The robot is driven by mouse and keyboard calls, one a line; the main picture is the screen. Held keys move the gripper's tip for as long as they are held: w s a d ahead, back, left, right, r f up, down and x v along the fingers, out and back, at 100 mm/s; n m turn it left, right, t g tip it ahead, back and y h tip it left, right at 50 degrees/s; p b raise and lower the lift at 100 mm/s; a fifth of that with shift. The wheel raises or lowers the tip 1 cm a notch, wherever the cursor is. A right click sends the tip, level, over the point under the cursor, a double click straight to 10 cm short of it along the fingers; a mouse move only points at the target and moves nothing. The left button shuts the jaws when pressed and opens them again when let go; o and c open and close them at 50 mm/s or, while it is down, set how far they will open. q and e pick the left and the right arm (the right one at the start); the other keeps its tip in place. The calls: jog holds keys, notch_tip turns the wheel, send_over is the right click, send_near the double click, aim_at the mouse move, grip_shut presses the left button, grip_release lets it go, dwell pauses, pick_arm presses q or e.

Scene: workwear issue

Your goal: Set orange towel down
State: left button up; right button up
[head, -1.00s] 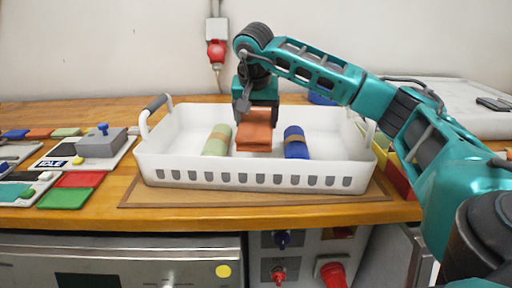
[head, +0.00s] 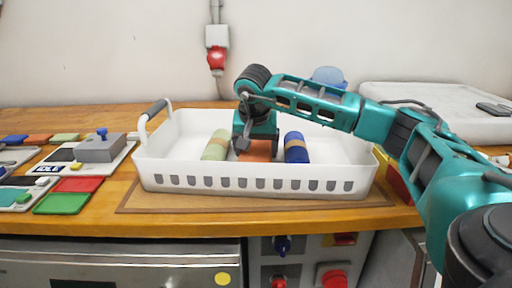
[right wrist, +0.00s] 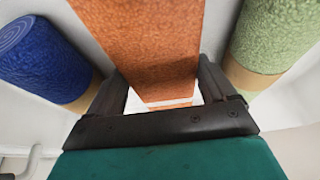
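The orange towel (head: 261,153) is low inside the white basket (head: 262,182), between a rolled green towel (head: 216,145) on the left and a rolled blue towel (head: 296,147) on the right. My right gripper (head: 256,143) points down over it and hides its upper part. In the right wrist view the orange towel (right wrist: 150,45) runs between the two fingers (right wrist: 163,85), which sit against its sides. Whether its underside touches the basket floor is hidden. My left gripper is out of view.
The basket stands on a brown mat (head: 135,198) on the wooden bench; its grey handle (head: 155,108) rises at the left. Red (head: 78,184) and green (head: 62,204) trays and a grey block (head: 100,150) lie left. The basket's right part is free.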

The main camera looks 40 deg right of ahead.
jog(key=shift+o, duration=1.3)
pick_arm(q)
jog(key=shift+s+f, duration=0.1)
pick_arm(e)
jog(key=shift+r, duration=0.1)
pick_arm(q)
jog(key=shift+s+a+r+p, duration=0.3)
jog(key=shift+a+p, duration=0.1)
jog(key=shift+p, duration=0.6)
pick_arm(e)
jog(key=v, duration=1.2)
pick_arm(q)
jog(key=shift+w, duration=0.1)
